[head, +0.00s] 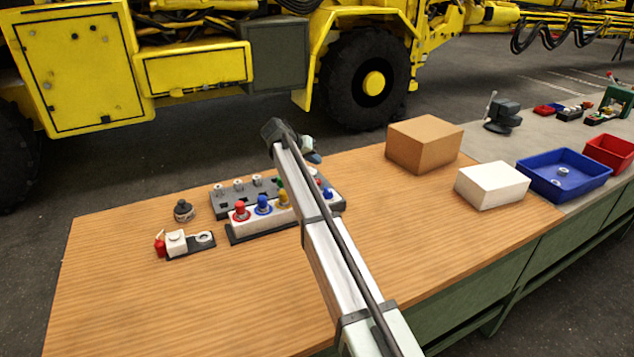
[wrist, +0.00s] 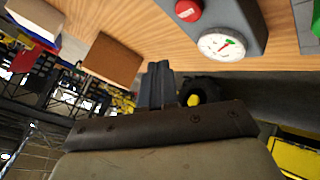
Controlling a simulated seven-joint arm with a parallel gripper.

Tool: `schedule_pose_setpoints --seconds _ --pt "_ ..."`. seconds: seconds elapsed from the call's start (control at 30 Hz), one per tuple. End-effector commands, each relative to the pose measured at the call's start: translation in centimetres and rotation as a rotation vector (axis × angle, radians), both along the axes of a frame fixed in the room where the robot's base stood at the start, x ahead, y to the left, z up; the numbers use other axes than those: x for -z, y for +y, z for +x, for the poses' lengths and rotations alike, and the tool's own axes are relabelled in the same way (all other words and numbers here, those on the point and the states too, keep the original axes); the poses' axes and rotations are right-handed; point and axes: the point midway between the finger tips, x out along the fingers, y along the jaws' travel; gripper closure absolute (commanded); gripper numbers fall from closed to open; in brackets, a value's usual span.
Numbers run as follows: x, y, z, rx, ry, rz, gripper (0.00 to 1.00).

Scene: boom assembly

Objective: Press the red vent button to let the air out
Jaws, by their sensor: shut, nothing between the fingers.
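A red button (wrist: 188,10) sits on a grey block (wrist: 250,12) at the top of the wrist view. A round white gauge (wrist: 221,45) with a green mark and a red needle is beside it. My gripper (wrist: 160,82) shows in the wrist view with its fingers together and empty. It appears apart from the button, which lies above and right of the fingertips in that picture. In the head view my arm covers part of the bench fittings, and I cannot make out the button clearly there.
A white block (head: 262,219) with red, blue and yellow knobs stands left of my arm, before a grey rack (head: 232,198). A cardboard box (head: 424,143), white box (head: 492,184) and blue tray (head: 563,183) stand to the right. The wooden bench front (head: 190,310) is clear.

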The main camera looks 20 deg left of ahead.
Motion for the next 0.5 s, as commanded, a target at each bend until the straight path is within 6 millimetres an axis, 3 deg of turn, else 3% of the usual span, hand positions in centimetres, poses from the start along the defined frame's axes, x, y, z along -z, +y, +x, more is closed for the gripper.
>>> schedule_pose_setpoints --seconds 0.3,0.5 --pt "3.8 0.0 0.0 0.000 0.001 -0.001 1.00" --pt "4.9 0.0 0.0 0.001 0.001 0.000 1.00"
